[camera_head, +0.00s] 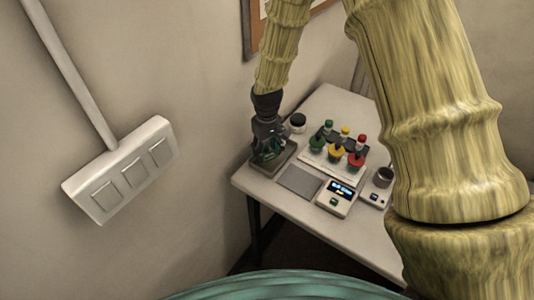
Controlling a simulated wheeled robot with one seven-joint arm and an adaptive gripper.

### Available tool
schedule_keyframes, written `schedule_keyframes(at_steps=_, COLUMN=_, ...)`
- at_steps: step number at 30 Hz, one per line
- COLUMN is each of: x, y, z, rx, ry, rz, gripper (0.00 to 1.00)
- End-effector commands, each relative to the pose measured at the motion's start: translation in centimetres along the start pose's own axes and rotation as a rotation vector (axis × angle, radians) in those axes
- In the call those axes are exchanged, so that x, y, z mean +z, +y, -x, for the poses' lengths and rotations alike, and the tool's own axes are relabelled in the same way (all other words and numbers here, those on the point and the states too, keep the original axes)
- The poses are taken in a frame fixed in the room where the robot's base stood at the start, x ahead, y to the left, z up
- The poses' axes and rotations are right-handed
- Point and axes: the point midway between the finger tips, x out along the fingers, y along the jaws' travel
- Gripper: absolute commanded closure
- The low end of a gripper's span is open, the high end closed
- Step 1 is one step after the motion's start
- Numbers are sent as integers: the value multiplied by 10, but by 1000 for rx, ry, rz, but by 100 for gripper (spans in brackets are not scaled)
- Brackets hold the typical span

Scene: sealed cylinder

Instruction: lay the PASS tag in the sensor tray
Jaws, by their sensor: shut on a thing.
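My gripper (267,143) is dark and points down at the left end of the table. It is shut on a small green piece (268,155), which I take for the PASS tag; any lettering is too small to read. The gripper and the green piece are over a shallow brown-grey tray (261,167), which looks like the sensor tray. The fingers hide part of the tray and the tag. I cannot tell whether the tag touches the tray floor.
On the white table (287,208) are a flat grey plate (299,180), a device with a lit display (337,197), and a scale with a dark cup (382,177). A rack (335,157) holds green, yellow and red items. A dark-topped jar (297,122) stands close right of my gripper; the wall is close left.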

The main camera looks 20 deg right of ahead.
Motion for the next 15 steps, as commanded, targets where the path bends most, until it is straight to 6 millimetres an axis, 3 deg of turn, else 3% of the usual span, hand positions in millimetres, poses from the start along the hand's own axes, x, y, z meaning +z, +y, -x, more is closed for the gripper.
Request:
schedule_keyframes(at_steps=9, x=1, y=-1, z=-25, rx=0, ry=-3, rz=1, gripper=65)
schedule_keyframes(at_steps=15, x=1, y=-1, z=-31, rx=0, ry=0, rz=0, gripper=65)
